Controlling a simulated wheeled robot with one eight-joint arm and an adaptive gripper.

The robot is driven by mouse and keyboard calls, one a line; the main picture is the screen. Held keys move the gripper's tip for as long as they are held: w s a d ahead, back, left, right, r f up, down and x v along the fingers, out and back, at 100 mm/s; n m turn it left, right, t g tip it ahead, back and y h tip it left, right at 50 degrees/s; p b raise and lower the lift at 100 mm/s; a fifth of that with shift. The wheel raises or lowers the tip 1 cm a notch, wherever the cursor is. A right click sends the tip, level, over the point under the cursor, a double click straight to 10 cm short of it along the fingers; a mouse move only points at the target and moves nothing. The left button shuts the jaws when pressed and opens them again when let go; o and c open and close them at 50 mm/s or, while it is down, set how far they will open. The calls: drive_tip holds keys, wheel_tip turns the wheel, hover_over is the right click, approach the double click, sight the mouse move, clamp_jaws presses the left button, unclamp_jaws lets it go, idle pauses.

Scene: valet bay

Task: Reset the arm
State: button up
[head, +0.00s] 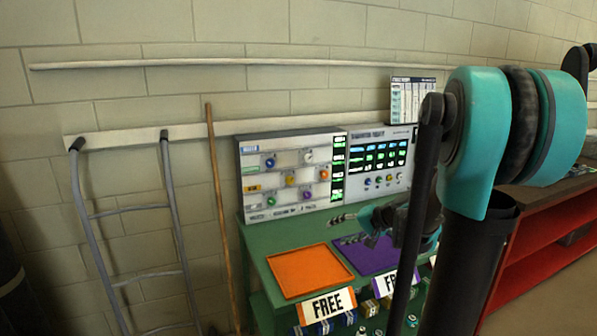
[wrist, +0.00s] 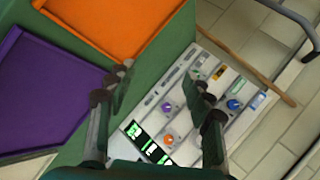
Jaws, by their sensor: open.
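My gripper (wrist: 158,84) is open and empty in the wrist view, its two dark fingers well apart. Behind the gap lies the control panel (wrist: 185,105) with coloured knobs. In the head view my gripper (head: 344,229) points left over the green bench, in front of the panel (head: 290,175). My teal and black arm (head: 478,140) fills the right side and hides part of the bench. An orange tray (head: 310,270) and a purple tray (head: 368,255) lie on the green bench (head: 262,262); both look empty where visible.
"FREE" signs (head: 328,306) stand at the bench front, above several cans (head: 345,320). A metal ladder (head: 130,211) and a wooden pole (head: 222,210) lean on the wall at left. A red shelf unit (head: 540,235) stands at right.

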drive_tip(key=s+d+f+n+g+h, duration=0.1)
drive_tip(key=s+d+f+h, duration=0.1)
drive_tip(key=s+f, duration=0.2)
drive_tip(key=s+d+f+n+g+h, duration=0.1)
drive_tip(key=s+d+f+n+h, duration=0.1)
drive_tip(key=s, duration=0.8)
drive_tip(key=s+d+f+n+h, duration=0.1)
drive_tip(key=s+f+h, duration=0.3)
drive_tip(key=s+f, duration=0.2)
drive_tip(key=shift+s+d+f+n+g, duration=0.15)
drive_tip(key=shift+s+d+n+g, duration=0.25)
drive_tip(key=shift+s, duration=0.5)
